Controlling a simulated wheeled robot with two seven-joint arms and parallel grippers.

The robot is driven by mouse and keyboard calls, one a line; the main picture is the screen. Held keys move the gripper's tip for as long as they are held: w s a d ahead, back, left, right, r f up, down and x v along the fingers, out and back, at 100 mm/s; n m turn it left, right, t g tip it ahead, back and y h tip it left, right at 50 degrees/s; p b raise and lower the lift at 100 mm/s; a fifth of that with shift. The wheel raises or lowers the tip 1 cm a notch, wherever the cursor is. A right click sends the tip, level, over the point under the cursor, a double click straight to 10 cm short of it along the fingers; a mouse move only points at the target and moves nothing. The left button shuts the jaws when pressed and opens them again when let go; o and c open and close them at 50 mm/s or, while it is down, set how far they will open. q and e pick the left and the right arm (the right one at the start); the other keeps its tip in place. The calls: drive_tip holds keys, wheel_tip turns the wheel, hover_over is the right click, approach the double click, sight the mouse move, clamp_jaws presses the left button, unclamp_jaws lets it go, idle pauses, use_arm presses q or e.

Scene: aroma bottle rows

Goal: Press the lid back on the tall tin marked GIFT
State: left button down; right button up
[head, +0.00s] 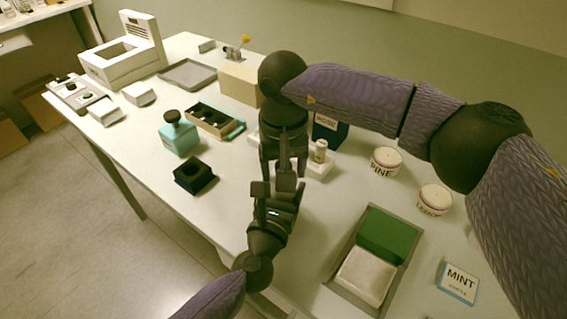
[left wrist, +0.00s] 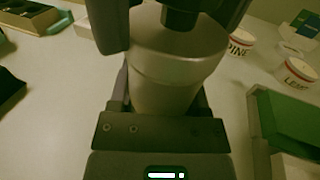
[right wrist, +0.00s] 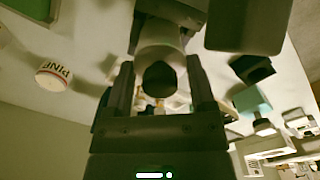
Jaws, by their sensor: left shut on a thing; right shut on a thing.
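The tall tin (left wrist: 165,92) is a pale metallic cylinder, upright in the left wrist view. My left gripper (left wrist: 160,105) is shut around its lower part. A wider pale band, apparently the lid (left wrist: 165,62), sits at its top; I cannot tell how closely it is seated. My right gripper (head: 283,172) comes from above, its fingers by the top of the tin. In the right wrist view it is shut around a dark round end (right wrist: 160,78) of a pale cylinder, apparently the lid's top. The GIFT marking is not visible. In the head view the grippers hide the tin.
PINE (head: 386,161) and LEMON-like (head: 434,199) round tins stand to the right. A tray (head: 345,257) with a green block is at the front right. A black holder (head: 195,175) and a teal bottle (head: 178,137) stand left. A small bottle (head: 319,151) is close behind the grippers.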

drive_tip(key=shift+f, duration=0.1)
drive_tip(key=o, duration=1.1)
drive_tip(key=shift+o, duration=0.2)
wheel_tip(320, 180, up, 12)
use_arm(q)
unclamp_jaws()
drive_tip(key=shift+s, duration=0.15)
drive_tip(key=v, duration=0.9)
drive_tip(key=shift+s+a+p, duration=0.1)
drive_tip(key=shift+s+p, duration=0.2)
use_arm(e)
drive_tip(key=shift+r, duration=0.35)
